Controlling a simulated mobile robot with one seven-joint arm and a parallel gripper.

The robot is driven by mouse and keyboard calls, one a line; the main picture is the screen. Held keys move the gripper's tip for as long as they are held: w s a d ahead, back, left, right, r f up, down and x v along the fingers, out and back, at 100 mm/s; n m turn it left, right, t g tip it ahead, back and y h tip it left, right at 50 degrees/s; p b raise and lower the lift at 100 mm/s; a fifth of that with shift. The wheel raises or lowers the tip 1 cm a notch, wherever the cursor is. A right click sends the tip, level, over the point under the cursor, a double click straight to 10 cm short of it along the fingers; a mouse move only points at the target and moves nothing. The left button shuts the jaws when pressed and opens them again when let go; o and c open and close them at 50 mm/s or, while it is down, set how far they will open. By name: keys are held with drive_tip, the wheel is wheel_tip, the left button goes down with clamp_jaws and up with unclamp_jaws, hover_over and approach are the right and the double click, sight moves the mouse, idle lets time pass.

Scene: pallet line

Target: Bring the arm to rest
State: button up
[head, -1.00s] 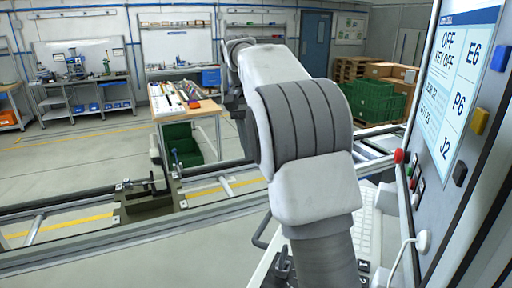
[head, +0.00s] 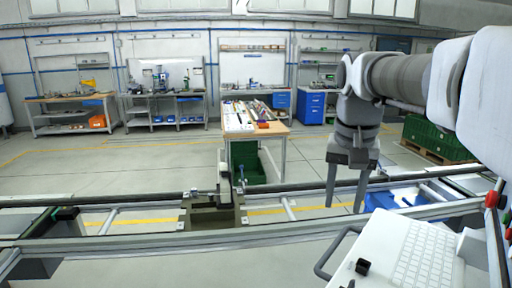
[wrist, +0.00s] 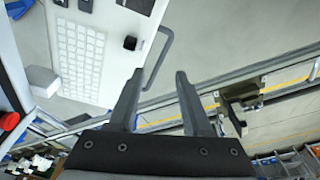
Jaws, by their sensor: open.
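My arm reaches in from the right side of the head view and bends down at the wrist. My gripper (head: 344,206) hangs with its fingers pointing down, above the conveyor rails and just left of the white keyboard panel. Its two fingers are apart with nothing between them. In the wrist view my gripper (wrist: 156,76) also shows open and empty, with floor and rail beyond the fingertips.
A white keyboard panel (head: 425,258) with a bar handle (head: 335,254) stands close at the right front. The conveyor rail (head: 120,244) crosses the front. A table with parts (head: 285,129) stands behind it. A green crate (head: 430,138) sits at the back right. Open floor (head: 90,165) lies at left.

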drive_tip(key=s+a+f+n+t, duration=0.1)
drive_tip(key=s+f+n+t, duration=0.1)
drive_tip(key=s+f, duration=0.3)
drive_tip(key=s+a+f+n+t+b, duration=0.1)
drive_tip(key=s+f+n, duration=0.1)
drive_tip(key=s+f, duration=0.4)
drive_tip(key=s, duration=0.5)
drive_tip(key=shift+a+t+b, duration=0.3)
drive_tip(key=shift+a+t, duration=0.05)
drive_tip(key=shift+t, duration=0.05)
